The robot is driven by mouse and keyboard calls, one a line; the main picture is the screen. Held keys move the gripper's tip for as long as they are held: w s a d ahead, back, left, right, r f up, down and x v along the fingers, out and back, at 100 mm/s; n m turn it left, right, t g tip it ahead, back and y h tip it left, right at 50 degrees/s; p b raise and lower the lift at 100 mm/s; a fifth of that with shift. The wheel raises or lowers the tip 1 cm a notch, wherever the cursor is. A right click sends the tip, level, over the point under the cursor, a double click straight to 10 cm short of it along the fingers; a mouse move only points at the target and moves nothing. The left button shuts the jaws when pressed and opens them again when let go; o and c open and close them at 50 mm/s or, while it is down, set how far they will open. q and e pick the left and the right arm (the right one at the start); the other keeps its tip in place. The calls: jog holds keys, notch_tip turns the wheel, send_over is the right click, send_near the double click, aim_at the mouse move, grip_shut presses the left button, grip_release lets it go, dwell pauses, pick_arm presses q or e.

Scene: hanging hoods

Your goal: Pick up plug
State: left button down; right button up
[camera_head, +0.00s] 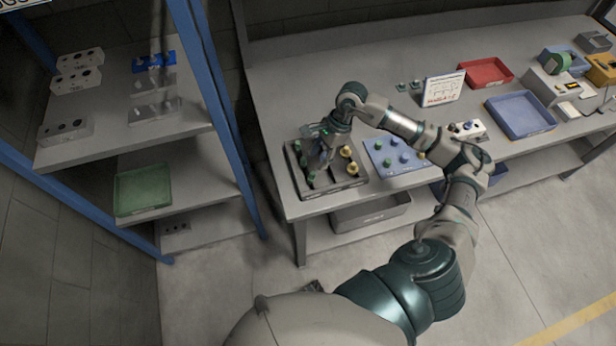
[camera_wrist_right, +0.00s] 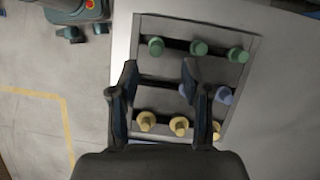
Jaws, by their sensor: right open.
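A tray (camera_head: 352,189) near the left end of the workbench holds rows of plugs. In the head view, green plugs (camera_head: 311,180) stand on its left and yellow plugs (camera_head: 346,151) on its right. In the right wrist view, green plugs (camera_wrist_right: 198,47) form the far row and yellow plugs (camera_wrist_right: 179,125) the near row. Between them a blue plug (camera_wrist_right: 224,95) shows beside the right-hand finger, partly hidden. My right gripper (camera_head: 320,165) is open above the tray, pointing down; its fingers (camera_wrist_right: 160,75) span the middle row with no plug visibly held. My left gripper does not show.
A blue board (camera_head: 380,163) with several plugs lies right of the tray. A sign (camera_head: 443,89), red bin (camera_head: 486,73) and blue bin (camera_head: 520,113) stand farther right. A grey bin (camera_head: 370,214) sits below. A blue-framed shelf (camera_head: 205,70) stands left.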

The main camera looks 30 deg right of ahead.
aim_at(314, 173)
notch_tip(314, 173, down, 3)
jog(key=shift+w+r, duration=0.1)
jog(key=shift+w, duration=0.05)
jog(key=shift+s+d+f, duration=0.15)
jog(key=shift+s+f, duration=0.05)
jog(key=shift+f, duration=0.4)
jog(key=shift+s+a+f+p, duration=0.15)
jog(key=shift+a+f+p, duration=0.2)
jog(key=shift+f, duration=0.25)
jog(key=shift+s+a+f+p, duration=0.2)
jog(key=shift+a+f, duration=0.1)
jog(key=shift+f, duration=0.25)
jog(key=shift+w+a+f, duration=0.15)
jog(key=shift+a+f, duration=0.65)
jog(key=shift+a, duration=0.05)
jog(key=shift+a+f, duration=0.1)
jog(key=shift+a, duration=0.2)
jog(key=shift+d, duration=0.45)
jog(key=c, duration=0.7)
jog(key=shift+d+f, duration=0.1)
jog(key=shift+d, duration=0.15)
jog(key=shift+c, duration=0.2)
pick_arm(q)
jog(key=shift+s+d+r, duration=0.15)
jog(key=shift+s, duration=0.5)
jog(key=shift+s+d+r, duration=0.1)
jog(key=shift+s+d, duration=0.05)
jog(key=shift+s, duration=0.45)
